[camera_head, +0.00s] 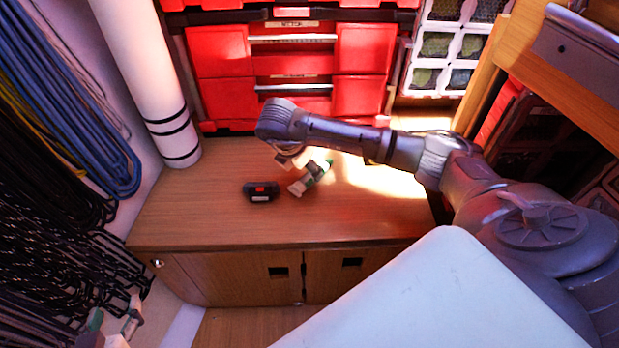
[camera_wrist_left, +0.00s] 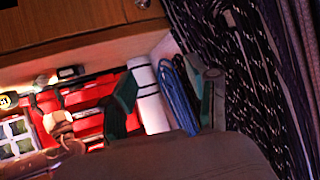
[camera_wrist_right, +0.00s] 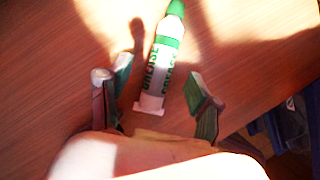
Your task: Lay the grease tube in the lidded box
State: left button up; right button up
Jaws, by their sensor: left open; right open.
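The grease tube (camera_wrist_right: 164,58) is white with green lettering and a green cap. It lies on the wooden counter; in the head view it shows as a small white and green shape (camera_head: 310,179). My right gripper (camera_wrist_right: 157,85) is open above the counter, its fingers on either side of the tube's flat tail end, the cap pointing away. It does not grip the tube. My left gripper (camera_head: 115,328) is low at the left, away from the counter; its open, empty fingers show in the left wrist view (camera_wrist_left: 165,88). I cannot make out a lidded box.
A small black object with a red label (camera_head: 261,191) lies left of the tube. Red drawers (camera_head: 292,62) stand behind the counter (camera_head: 200,215). A white roll (camera_head: 148,80) and hanging coiled lines (camera_head: 70,90) are at the left. The counter's left front is clear.

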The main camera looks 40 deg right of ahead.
aim_at(310, 175)
jog(key=b+x, duration=0.1)
jog(key=x, duration=0.2)
jog(key=shift+s+a+f, duration=0.1)
jog(key=shift+s+f, duration=0.05)
jog(key=shift+f, duration=0.35)
jog(key=c, duration=0.7)
pick_arm(q)
jog(key=r+t, duration=0.1)
jog(key=w+r+t, duration=0.1)
jog(key=r, duration=0.1)
jog(key=w+r+t+h, duration=0.1)
jog(key=shift+w+d+r, duration=0.25)
jog(key=shift+d, duration=0.1)
pick_arm(e)
grip_shut()
